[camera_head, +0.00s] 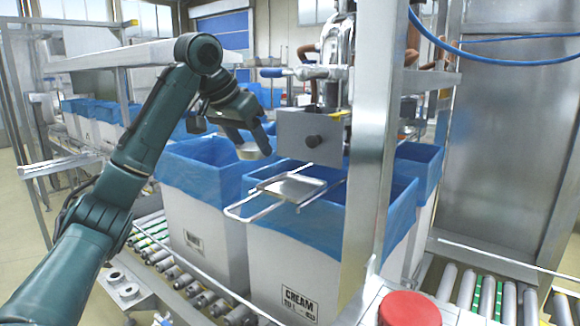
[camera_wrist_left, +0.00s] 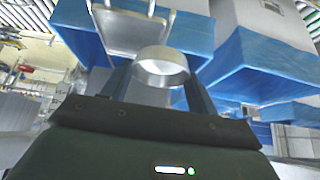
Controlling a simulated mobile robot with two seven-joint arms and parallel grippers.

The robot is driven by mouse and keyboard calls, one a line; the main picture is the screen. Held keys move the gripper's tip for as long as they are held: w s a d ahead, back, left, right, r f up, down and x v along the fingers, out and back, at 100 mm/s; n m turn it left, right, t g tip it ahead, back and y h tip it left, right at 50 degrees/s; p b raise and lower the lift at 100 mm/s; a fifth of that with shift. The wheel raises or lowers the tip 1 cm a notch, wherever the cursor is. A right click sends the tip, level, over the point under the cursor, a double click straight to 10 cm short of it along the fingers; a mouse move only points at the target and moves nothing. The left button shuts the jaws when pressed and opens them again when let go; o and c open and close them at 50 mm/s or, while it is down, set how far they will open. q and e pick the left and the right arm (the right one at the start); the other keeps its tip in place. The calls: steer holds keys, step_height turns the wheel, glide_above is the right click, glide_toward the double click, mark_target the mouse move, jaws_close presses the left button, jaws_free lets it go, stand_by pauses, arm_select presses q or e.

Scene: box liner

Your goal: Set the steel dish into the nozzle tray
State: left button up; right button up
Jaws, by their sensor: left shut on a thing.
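The steel dish (camera_head: 249,152) is a small, round, shallow metal dish. My left gripper (camera_head: 246,142) is shut on it and holds it in the air, left of and above the nozzle tray. In the left wrist view the dish (camera_wrist_left: 160,70) sits between the two dark fingers. The nozzle tray (camera_head: 291,188) is a flat metal plate on a wire frame, reaching out over the blue-lined box below the nozzle. The tray (camera_wrist_left: 132,34) also shows in the left wrist view, just beyond the dish, and the two are apart in the head view. Its plate looks empty. My right gripper is not in view.
A grey nozzle block (camera_head: 310,138) with a black knob stands above and behind the tray. A steel post (camera_head: 372,150) rises right of the tray. Blue-lined white boxes (camera_head: 290,262) stand on the roller conveyor. A red button (camera_head: 409,309) is at the front.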

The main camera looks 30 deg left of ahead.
arm_select(q)
steer(key=w+d, duration=0.1)
steer(key=d, duration=0.1)
steer(key=w+d+f+p, duration=0.1)
steer(key=w+d, duration=0.1)
steer(key=w+d+f, duration=0.1)
steer(key=w, duration=0.1)
steer(key=shift+d+f+p, duration=0.25)
steer(key=shift+d+p, duration=0.1)
steer(key=shift+d, duration=0.05)
steer(key=shift+a+f, duration=0.1)
steer(key=shift+f, duration=0.5)
step_height(320, 180, down, 2)
steer(key=shift+f, duration=0.25)
steer(key=shift+f+p, duration=0.25)
steer(key=shift+p, duration=0.1)
steer(key=shift+w+d+f, duration=0.1)
steer(key=shift+d+f, duration=0.05)
steer(key=shift+d, duration=0.1)
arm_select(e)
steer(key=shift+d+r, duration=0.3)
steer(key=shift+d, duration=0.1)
arm_select(q)
steer(key=o, duration=0.7)
steer(key=shift+f, duration=0.1)
